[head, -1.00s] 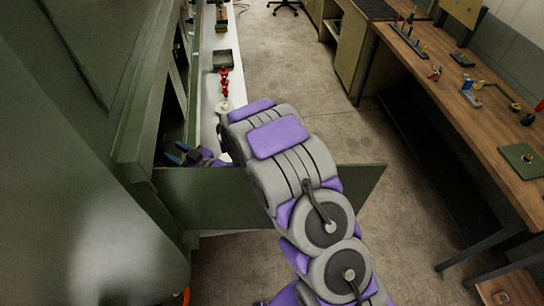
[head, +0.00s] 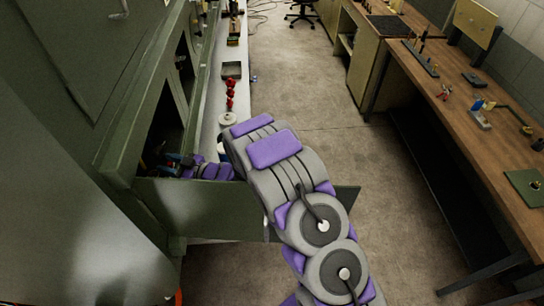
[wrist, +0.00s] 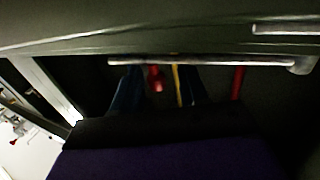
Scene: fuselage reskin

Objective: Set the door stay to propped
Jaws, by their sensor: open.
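A green door (head: 215,208) stands swung out from the green cabinet, and my arm crosses over it. My gripper (head: 172,160) is behind the door's upper edge, beside the cabinet opening. In the wrist view its dark blue fingers (wrist: 160,90) are apart. A pale metal rod (wrist: 205,62), perhaps the door stay, runs across just beyond the fingertips. I cannot tell whether it touches them or how it is set. A red piece (wrist: 155,78) and a yellow strip (wrist: 177,84) show between the fingers. A red upright bar (wrist: 237,84) is to their right.
A narrow pale bench (head: 212,110) behind the door carries a dark tray (head: 231,70) and a stack of red parts (head: 230,97). A wooden workbench (head: 470,120) with tools is at right. Bare floor (head: 310,110) lies between the benches.

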